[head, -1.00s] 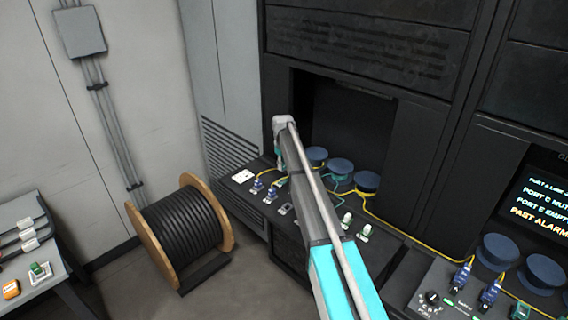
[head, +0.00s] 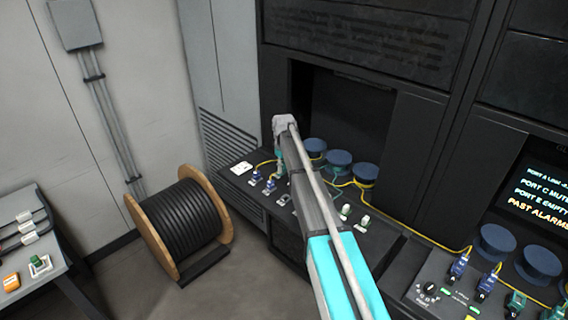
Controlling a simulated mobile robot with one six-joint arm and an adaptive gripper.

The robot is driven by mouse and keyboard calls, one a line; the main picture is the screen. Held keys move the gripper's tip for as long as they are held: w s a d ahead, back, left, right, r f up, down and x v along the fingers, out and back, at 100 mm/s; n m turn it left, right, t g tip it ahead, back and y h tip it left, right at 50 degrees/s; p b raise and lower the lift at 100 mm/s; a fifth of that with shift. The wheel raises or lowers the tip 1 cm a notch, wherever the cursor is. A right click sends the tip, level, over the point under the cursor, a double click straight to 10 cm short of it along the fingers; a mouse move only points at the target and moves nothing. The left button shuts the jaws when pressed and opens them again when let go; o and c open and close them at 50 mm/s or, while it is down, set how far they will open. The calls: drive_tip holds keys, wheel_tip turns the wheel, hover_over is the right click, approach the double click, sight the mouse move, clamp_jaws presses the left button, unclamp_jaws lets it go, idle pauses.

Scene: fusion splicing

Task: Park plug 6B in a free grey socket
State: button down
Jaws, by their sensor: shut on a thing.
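My arm reaches over a sloping black panel, and my gripper (head: 281,165) hangs down at its far end, small and partly covered by my own arm. It is shut on a small plug at the panel's left part. The plug is mostly hidden and its label cannot be read, so I cannot tell whether it touches a socket. Two blue plugs (head: 256,177) and (head: 270,185) stand upright just left of my gripper. A grey socket (head: 284,200) lies nearer, beside my arm, and looks empty. Two whitish plugs (head: 346,211) and (head: 364,221) stand right of my arm.
Blue spools (head: 339,162) line the panel's back, with yellow and teal cables around them. A second panel (head: 430,290) at right carries blue and green plugs under a lit screen (head: 540,200). A cable drum (head: 180,222) stands on the floor at left, near a grey bench (head: 50,240).

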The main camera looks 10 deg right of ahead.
approach(286, 199)
wheel_tip(286, 199, down, 6)
drive_tip(key=b, duration=0.6)
drive_tip(key=shift+r, duration=0.25)
idle(0.7)
drive_tip(key=shift+f+b, duration=0.5)
drive_tip(key=shift+b, duration=0.2)
idle(1.6)
drive_tip(key=shift+c, duration=1.5)
unclamp_jaws()
